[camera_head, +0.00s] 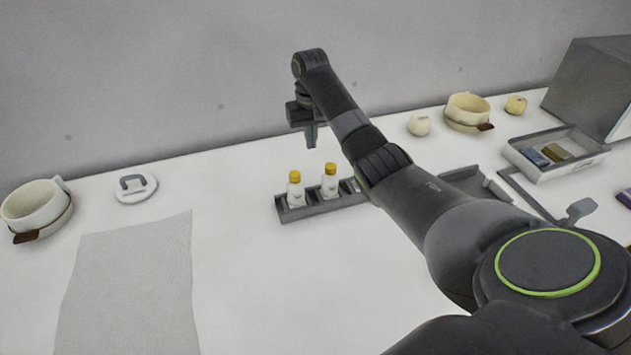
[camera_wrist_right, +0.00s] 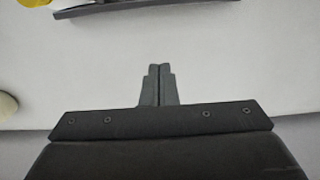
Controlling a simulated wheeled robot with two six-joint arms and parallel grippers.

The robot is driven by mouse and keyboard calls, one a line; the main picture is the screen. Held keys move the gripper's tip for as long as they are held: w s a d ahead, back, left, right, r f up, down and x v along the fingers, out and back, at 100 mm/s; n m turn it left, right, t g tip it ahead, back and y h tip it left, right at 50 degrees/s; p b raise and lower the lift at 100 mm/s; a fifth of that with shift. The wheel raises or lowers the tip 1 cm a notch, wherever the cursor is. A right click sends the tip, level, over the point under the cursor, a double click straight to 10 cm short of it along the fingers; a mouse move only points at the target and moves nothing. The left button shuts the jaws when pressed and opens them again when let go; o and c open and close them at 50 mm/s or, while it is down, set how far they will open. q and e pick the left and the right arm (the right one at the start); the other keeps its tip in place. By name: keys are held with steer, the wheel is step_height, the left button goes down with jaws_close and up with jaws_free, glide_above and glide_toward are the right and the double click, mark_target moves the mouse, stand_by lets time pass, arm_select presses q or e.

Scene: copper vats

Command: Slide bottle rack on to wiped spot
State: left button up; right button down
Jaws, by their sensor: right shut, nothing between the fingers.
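The dark grey bottle rack (camera_head: 325,207) stands on the white table near the middle of the head view. It holds two white bottles with yellow caps, the left bottle (camera_head: 295,190) and the right bottle (camera_head: 329,182). The rack's right end is hidden behind my right arm. My right gripper (camera_head: 311,142) is shut and empty, behind and above the rack, apart from it. In the right wrist view the closed fingers (camera_wrist_right: 158,84) point toward the rack edge (camera_wrist_right: 130,8) at the top. No wiped spot can be told apart on the white table. My left gripper is not in view.
A grey cloth (camera_head: 130,285) lies at front left. A round white holder (camera_head: 136,188) and a cream bowl (camera_head: 35,208) stand behind it. At right are a grey tray (camera_head: 555,153), another bowl (camera_head: 467,112) and a grey box (camera_head: 590,85). Table between cloth and rack is clear.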

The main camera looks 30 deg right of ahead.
step_height(320, 180, down, 10)
steer(key=shift+s+p, duration=0.15)
steer(key=shift+p, duration=0.25)
steer(key=shift+s+a+r+p, duration=0.1)
steer(key=shift+s+a+p, duration=0.05)
steer(key=shift+s+p, duration=0.35)
steer(key=shift+s+a+p, duration=0.15)
steer(key=shift+s+p, duration=0.1)
steer(key=shift+s, duration=0.35)
steer(key=shift+s+a+p, duration=0.2)
steer(key=shift+s+p, duration=0.1)
steer(key=shift+s, duration=0.4)
